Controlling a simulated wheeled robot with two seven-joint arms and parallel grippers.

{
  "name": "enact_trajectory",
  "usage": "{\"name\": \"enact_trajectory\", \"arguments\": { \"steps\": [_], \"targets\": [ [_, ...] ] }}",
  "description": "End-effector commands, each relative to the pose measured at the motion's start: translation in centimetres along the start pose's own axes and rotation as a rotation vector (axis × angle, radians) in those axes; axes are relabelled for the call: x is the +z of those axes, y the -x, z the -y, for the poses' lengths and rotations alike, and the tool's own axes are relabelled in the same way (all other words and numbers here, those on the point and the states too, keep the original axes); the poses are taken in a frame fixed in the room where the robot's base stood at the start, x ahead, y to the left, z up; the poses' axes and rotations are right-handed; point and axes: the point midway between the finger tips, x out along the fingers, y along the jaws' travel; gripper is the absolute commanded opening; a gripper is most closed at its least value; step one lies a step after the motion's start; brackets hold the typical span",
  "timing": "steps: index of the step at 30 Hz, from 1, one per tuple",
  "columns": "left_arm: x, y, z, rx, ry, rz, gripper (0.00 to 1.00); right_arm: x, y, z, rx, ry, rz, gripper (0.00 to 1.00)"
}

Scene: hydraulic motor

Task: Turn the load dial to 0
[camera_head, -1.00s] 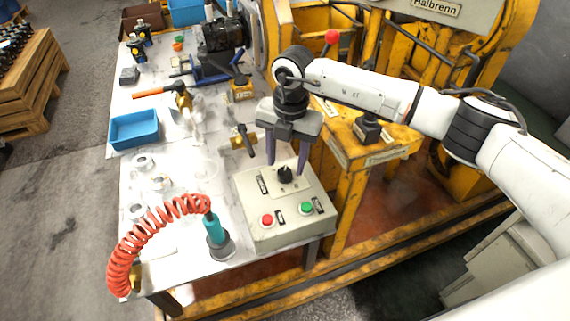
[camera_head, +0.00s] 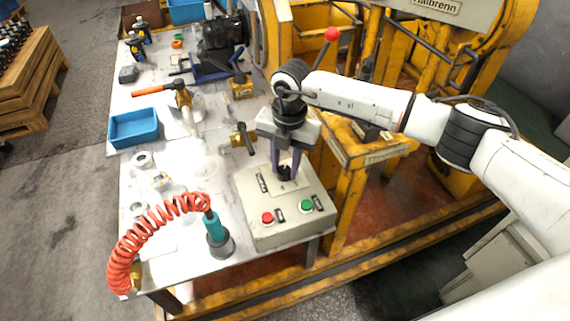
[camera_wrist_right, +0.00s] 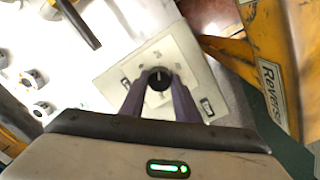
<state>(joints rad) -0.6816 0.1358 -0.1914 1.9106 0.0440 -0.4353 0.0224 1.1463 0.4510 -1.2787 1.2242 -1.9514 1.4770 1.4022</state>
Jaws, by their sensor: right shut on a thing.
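The load dial is a black round knob (camera_wrist_right: 159,78) with a pale pointer line, on a light plate on top of a grey control box (camera_head: 262,229). In the head view the dial (camera_head: 284,172) is partly hidden by my fingers. My right gripper (camera_head: 285,170) points down over the box, its purple fingers on either side of the dial and shut on it. The wrist view shows the fingertips (camera_wrist_right: 159,92) at the knob's sides. The pointer line points roughly up in the wrist view; the scale marks are too small to read. My left gripper is not in view.
The box has a red button (camera_head: 267,217) and a green button (camera_head: 305,205) near its front. A coiled red hose (camera_head: 125,245) with a teal tool (camera_head: 214,228) stands to the left. A yellow machine frame (camera_head: 350,190) is close on the right. A blue bin (camera_head: 134,128) is farther left.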

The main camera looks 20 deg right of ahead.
Motion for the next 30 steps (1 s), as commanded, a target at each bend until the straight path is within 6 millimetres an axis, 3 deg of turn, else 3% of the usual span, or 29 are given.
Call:
{"name": "enact_trajectory", "arguments": {
  "steps": [11,19,30],
  "targets": [
    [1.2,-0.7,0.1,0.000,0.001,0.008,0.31,0.1,-0.1,-0.1,0.002,0.175,-0.009,0.06],
    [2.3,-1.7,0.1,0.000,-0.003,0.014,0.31,0.2,-0.1,-0.1,0.003,0.422,-0.021,0.06],
    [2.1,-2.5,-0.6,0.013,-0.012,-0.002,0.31,0.2,-0.1,-0.2,0.003,0.758,-0.039,0.06]
  ]
}}
